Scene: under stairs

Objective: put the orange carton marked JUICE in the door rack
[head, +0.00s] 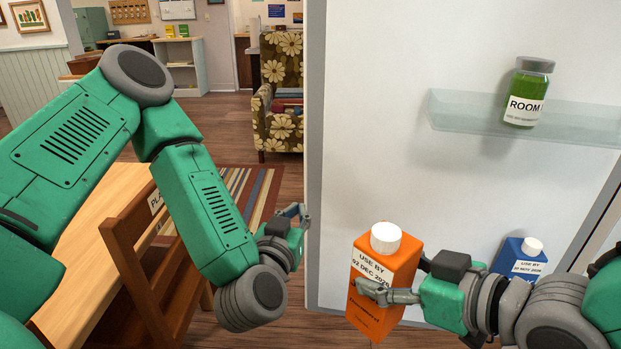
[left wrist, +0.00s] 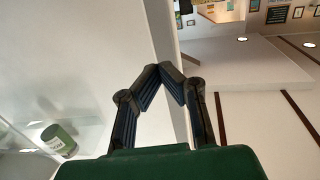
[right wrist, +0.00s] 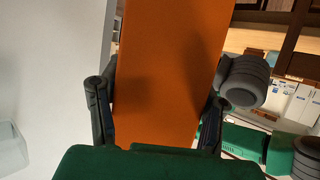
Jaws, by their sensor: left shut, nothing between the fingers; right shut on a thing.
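The orange carton (head: 385,262) has a white cap and a label reading "USE BY 02 DEC 202", its last digit unclear; the word JUICE is not legible. My right gripper (head: 392,281) is shut on its sides and holds it up, slightly tilted, before the white door. The carton fills the middle of the right wrist view (right wrist: 170,70) between the fingers. The door (head: 375,150) bears a clear shelf rack (head: 460,112) at upper right. My left gripper (head: 302,213) is shut and empty beside the door's left edge; its fingertips meet in the left wrist view (left wrist: 160,72).
A green jar (head: 525,95) labelled ROOM stands on the clear rack; space is free to its left. A blue carton (head: 520,256) stands low at right, partly hidden by my right arm. A wooden chair (head: 150,270) and table (head: 95,225) are at left.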

